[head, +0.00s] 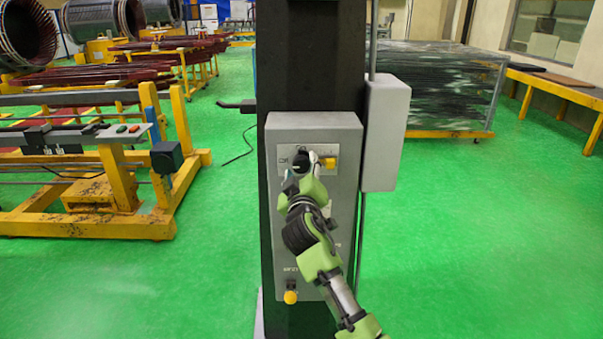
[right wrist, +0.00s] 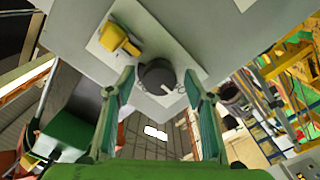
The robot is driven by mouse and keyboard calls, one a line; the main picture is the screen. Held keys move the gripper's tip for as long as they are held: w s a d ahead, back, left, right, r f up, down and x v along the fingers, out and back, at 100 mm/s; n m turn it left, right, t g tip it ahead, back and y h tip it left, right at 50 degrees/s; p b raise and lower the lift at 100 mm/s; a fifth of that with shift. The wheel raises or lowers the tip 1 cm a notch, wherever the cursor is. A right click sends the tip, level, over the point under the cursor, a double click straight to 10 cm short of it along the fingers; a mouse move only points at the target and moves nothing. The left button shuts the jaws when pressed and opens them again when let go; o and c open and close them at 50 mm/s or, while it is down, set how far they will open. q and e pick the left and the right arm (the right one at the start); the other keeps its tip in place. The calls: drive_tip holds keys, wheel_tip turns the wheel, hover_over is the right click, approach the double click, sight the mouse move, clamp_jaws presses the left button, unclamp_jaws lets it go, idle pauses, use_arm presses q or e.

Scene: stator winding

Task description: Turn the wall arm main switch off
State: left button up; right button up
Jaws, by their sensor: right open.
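The switch panel is a grey box (head: 283,220) on a dark column. Near its top, a light plate carries a round black rotary knob (head: 301,160), which I take for the main switch, with a yellow part (head: 328,163) on its right. My right gripper (head: 303,176) is in front of the knob and partly hides it. In the right wrist view the open fingers (right wrist: 160,78) stand on either side of the black knob (right wrist: 155,74), with gaps visible. A white mark shows on the knob; its exact setting is hard to read. My left gripper is not in view.
A yellow knob (head: 290,297) sits low on the panel, and a smaller grey box (head: 386,135) is mounted on the column's right. A yellow frame bench (head: 120,180) stands at left. Green floor (head: 480,250) is clear at right.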

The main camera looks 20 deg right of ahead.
drive_tip(key=v, duration=1.2)
drive_tip(key=shift+f, duration=0.1)
drive_tip(key=s+a+f+n+g+y+b, duration=0.1)
drive_tip(key=s+f+g, duration=0.1)
drive_tip(key=f, duration=1.2)
drive_tip(key=s+a+f+g+y, duration=0.1)
drive_tip(key=s+f+g+y, duration=0.1)
drive_tip(key=f, duration=1.1)
drive_tip(key=s+a+f+n+g+y+b, duration=0.1)
drive_tip(key=s+f+g, duration=0.15)
drive_tip(key=f, duration=1.15)
drive_tip(key=s+d+f+m+g, duration=0.1)
drive_tip(key=s+f+g, duration=0.1)
drive_tip(key=s+f, duration=0.7)
drive_tip(key=s+d+f+g, duration=0.1)
drive_tip(key=s+f+g, duration=0.1)
drive_tip(key=s+f, duration=0.65)
drive_tip(key=s+d+f+m+g, duration=0.1)
drive_tip(key=s+f+g, duration=0.1)
drive_tip(key=s+f, duration=0.4)
drive_tip(key=s+d+f+m+g+b, duration=0.1)
drive_tip(key=s+f, duration=0.5)
drive_tip(key=s, duration=1)
drive_tip(key=s+d+f+m+g+y, duration=0.1)
drive_tip(key=s+d+f+g, duration=0.2)
drive_tip(key=s+f, duration=0.3)
drive_tip(key=s, duration=0.5)
drive_tip(key=shift+s+d+f+b, duration=0.15)
drive_tip(key=shift+s+f+b, duration=0.1)
drive_tip(key=shift+f+b, duration=0.15)
